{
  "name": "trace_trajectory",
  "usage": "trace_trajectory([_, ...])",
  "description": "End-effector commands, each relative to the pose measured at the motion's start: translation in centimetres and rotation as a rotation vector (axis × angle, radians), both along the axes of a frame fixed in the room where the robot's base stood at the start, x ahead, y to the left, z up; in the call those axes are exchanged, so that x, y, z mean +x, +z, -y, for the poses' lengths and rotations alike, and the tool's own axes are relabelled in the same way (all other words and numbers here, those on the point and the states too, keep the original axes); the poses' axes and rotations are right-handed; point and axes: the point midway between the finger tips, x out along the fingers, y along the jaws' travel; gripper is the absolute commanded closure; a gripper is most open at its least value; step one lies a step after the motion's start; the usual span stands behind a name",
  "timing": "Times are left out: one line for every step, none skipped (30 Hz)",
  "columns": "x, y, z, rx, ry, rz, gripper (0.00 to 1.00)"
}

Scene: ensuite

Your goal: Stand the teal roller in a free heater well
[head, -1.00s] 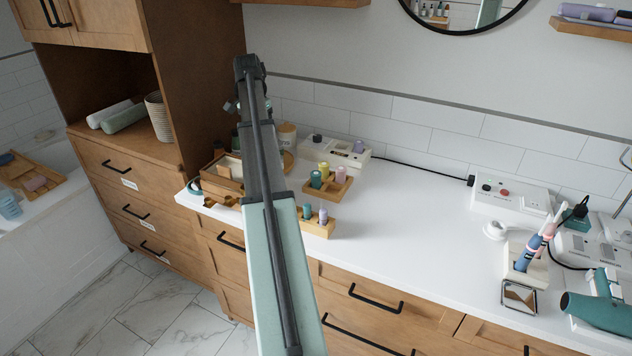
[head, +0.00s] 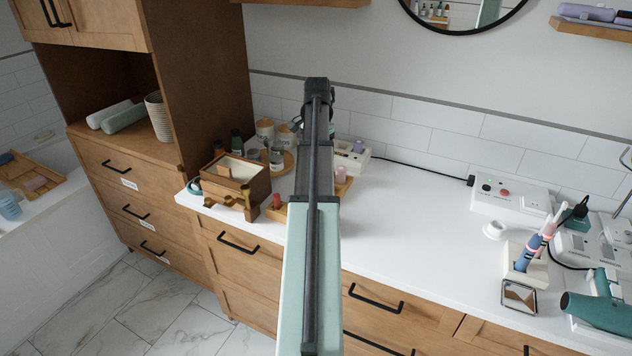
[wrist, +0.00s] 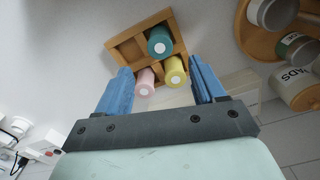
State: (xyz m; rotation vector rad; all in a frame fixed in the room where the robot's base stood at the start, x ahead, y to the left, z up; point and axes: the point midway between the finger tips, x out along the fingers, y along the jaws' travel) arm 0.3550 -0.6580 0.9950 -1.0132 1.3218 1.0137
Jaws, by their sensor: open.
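In the wrist view, the teal roller (wrist: 160,42) stands in a square wooden tray (wrist: 125,45) with a yellow roller (wrist: 174,68) and a pink roller (wrist: 145,80). My gripper (wrist: 162,72) is open and empty, with its blue fingers either side of the tray's near part. I cannot tell its height above the rollers. In the head view my arm hides the gripper and the teal roller; the pink roller (head: 341,173) shows beside the arm. The white heater (head: 352,156) stands behind the tray, holding a lilac roller (head: 359,146). Its other wells are mostly hidden.
A wooden box (head: 237,178) and a round tray with jars stand left of the arm. A toothbrush holder (head: 525,262) is at right. The counter's middle is clear.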

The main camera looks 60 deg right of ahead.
Motion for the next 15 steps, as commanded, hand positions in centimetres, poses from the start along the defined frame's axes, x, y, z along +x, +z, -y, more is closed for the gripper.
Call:
trace_trajectory([0.0, -0.9, -0.1, 0.002, 0.000, 0.000, 0.31])
trace_trajectory([0.0, -1.2, -0.1, 0.001, 0.000, -0.001, 0.31])
trace_trajectory([0.0, -1.7, -0.1, 0.001, 0.000, -0.001, 0.31])
trace_trajectory([0.0, -2.0, -0.1, 0.000, 0.000, -0.001, 0.31])
trace_trajectory([0.0, -2.3, -0.1, 0.001, 0.000, -0.001, 0.31])
trace_trajectory([0.0, -2.6, -0.1, 0.001, 0.000, -0.001, 0.31])
trace_trajectory([0.0, -2.7, -0.1, 0.001, 0.000, -0.001, 0.31])
trace_trajectory([0.0, -2.9, 0.0, 0.000, 0.000, 0.000, 0.31])
trace_trajectory([0.0, -3.0, 0.0, 0.000, 0.000, 0.000, 0.31])
trace_trajectory([0.0, -3.0, 0.0, 0.000, 0.000, 0.000, 0.31])
trace_trajectory([0.0, -3.1, 0.0, 0.000, 0.000, 0.000, 0.31])
trace_trajectory([0.0, -3.2, 0.0, 0.000, 0.000, 0.000, 0.31])
trace_trajectory([0.0, -3.3, -0.1, 0.000, 0.000, 0.000, 0.31])
trace_trajectory([0.0, -3.5, -0.1, 0.000, 0.001, 0.000, 0.31])
trace_trajectory([0.0, -3.7, -0.1, 0.000, 0.001, 0.000, 0.31])
